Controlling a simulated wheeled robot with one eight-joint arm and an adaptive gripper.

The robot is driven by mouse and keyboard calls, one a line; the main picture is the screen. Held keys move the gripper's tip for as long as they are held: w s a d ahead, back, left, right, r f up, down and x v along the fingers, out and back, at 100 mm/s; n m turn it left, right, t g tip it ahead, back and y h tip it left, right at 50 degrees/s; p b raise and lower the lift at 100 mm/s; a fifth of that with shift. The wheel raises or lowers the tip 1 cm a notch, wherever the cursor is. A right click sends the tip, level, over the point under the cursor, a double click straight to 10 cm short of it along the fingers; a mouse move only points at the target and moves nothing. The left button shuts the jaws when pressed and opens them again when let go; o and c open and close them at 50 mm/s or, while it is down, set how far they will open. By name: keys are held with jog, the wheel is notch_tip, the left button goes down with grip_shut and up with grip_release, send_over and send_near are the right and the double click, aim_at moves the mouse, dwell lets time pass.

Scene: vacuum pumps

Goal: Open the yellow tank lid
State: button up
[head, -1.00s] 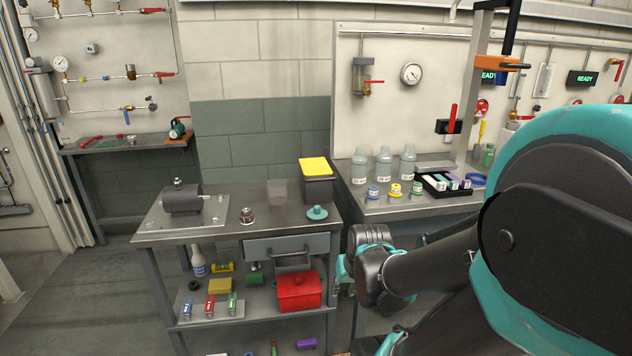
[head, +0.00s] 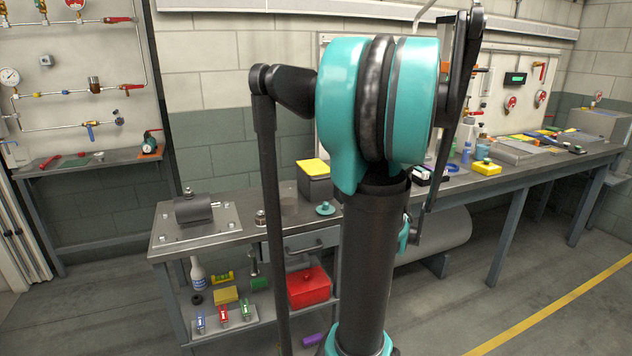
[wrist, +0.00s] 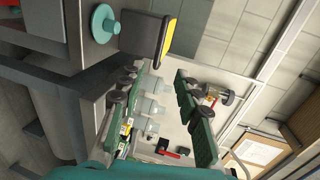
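The tank is a dark grey box (head: 314,186) at the back right of the small workbench. Its yellow lid (head: 313,167) lies flat on top and looks closed. In the wrist view the tank (wrist: 141,33) appears sideways near the top, with the yellow lid (wrist: 168,38) edge-on. My gripper (wrist: 156,74) is open and empty, its green-padded fingers wide apart. The tank is beyond the fingertips in that view, not between them.
A teal knobbed disc (head: 325,209) lies in front of the tank. A motor-like unit (head: 193,209) sits further left. The lower shelf holds a red box (head: 309,287). Bottles (wrist: 152,107) stand on the neighbouring bench.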

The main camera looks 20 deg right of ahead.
aim_at(327, 178)
jog(key=x, duration=1.7)
jog(key=shift+w, duration=0.2)
grip_shut()
